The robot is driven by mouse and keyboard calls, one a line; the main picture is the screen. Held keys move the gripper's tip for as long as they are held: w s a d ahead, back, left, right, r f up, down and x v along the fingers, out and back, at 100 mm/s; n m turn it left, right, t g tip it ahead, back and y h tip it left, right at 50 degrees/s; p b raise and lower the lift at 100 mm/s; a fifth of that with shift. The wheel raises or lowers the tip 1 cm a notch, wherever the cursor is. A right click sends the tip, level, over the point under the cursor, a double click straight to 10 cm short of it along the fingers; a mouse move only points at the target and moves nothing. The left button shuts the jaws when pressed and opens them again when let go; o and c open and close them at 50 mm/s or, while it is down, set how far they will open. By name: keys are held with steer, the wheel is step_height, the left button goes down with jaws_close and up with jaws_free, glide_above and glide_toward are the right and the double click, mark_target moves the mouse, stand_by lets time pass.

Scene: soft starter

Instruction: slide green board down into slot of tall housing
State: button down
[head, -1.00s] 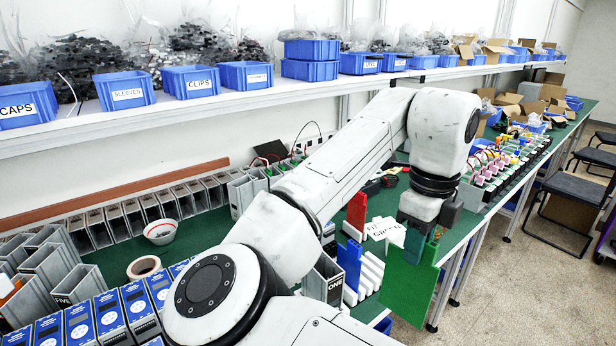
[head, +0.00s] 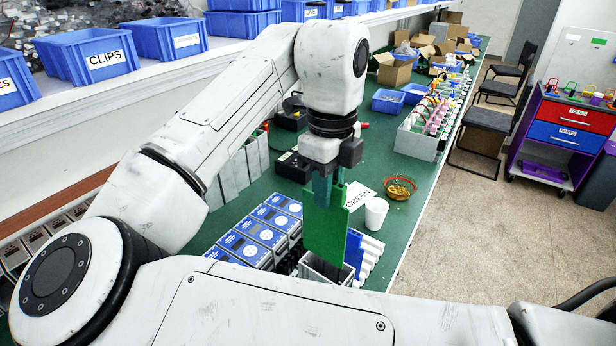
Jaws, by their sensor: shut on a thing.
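My gripper (head: 322,188) is shut on the top of a flat green board (head: 326,228), which hangs about upright below it. The board's lower end is at the open top of a grey tall housing (head: 312,268). I cannot tell whether the board's lower edge is inside the slot or just in front of or above it. My own arm link hides the lower part of the housing.
A blue board (head: 353,248) and a white slotted rack (head: 371,254) stand right beside the housing. Blue-fronted units (head: 258,232) are close on the left.

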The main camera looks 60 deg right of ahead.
mark_target(326, 216)
steer(key=shift+f+b, duration=1.8)
steer(key=shift+f, duration=0.05)
steer(key=shift+w+p, duration=0.1)
steer(key=shift+p, duration=0.2)
steer(key=shift+f, duration=0.1)
steer(key=shift+f, duration=0.45)
steer(key=shift+f+b, duration=0.15)
steer(key=shift+b, duration=0.2)
steer(key=shift+f, duration=0.65)
